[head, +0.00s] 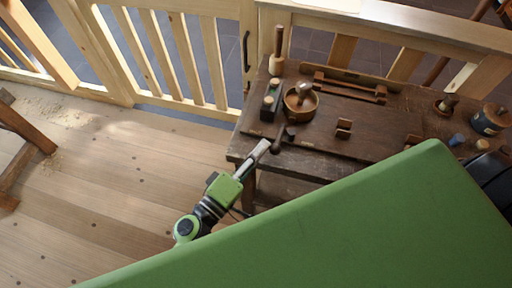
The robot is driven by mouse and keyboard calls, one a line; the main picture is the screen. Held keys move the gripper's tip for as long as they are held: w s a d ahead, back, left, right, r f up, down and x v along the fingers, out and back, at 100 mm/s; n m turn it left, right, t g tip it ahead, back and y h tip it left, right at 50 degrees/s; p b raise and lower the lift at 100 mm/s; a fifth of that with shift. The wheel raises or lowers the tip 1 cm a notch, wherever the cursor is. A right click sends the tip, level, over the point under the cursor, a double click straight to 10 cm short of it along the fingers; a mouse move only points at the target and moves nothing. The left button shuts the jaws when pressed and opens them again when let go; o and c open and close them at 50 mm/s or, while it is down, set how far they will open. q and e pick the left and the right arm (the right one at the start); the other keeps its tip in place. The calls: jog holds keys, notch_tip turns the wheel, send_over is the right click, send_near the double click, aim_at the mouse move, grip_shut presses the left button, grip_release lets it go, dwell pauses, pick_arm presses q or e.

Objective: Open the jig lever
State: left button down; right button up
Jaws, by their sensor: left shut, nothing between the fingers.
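The jig lever appears to be the small dark handle (281,137) at the front left edge of the workbench, with a rounded end; it is too small to tell its exact position. My left gripper (264,146) reaches up from the lower left to the bench's front left corner. Its fingers are shut and empty, with the tips close beside the dark handle; I cannot tell whether they touch. My right gripper is not in view.
The dark wooden workbench (386,140) carries a round wooden bowl (300,104), a black and green block (270,101), a mallet (278,50), a wooden rack (350,88) and a small wooden stand (344,128). A large green surface hides the lower right. Open plank floor lies left.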

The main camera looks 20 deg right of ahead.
pick_arm(q)
jog(key=v, duration=1.2)
jog(key=shift+s, duration=0.1)
